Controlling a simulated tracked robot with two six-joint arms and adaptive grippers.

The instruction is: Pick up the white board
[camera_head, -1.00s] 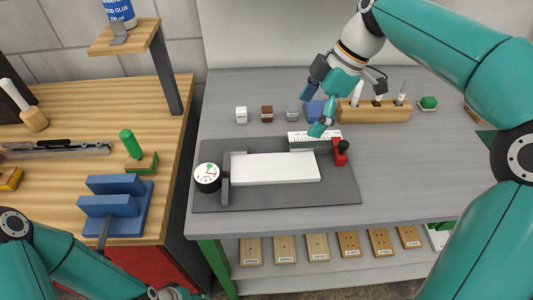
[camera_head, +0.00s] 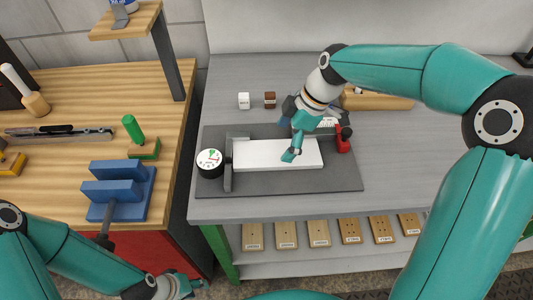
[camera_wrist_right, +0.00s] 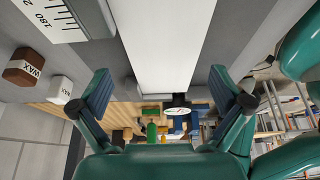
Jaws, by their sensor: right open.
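The white board (camera_head: 255,156) lies flat on a dark grey fixture plate (camera_head: 270,186), its left end beside an upright grey block. In the right wrist view the white board (camera_wrist_right: 168,40) runs between the fingers. My right gripper (camera_head: 288,140) is over the board's right half, with one finger on its near side in the picture. In the right wrist view my right gripper (camera_wrist_right: 160,98) is open, its blue pads spread wider than the board, with nothing held. Contact cannot be judged. My left gripper (camera_head: 186,287) is at the bottom edge, mostly cut off.
A white and a brown cube (camera_head: 270,99) and a wooden holder (camera_head: 378,101) stand behind. A wooden bench (camera_head: 75,90) with a blue block is at left.

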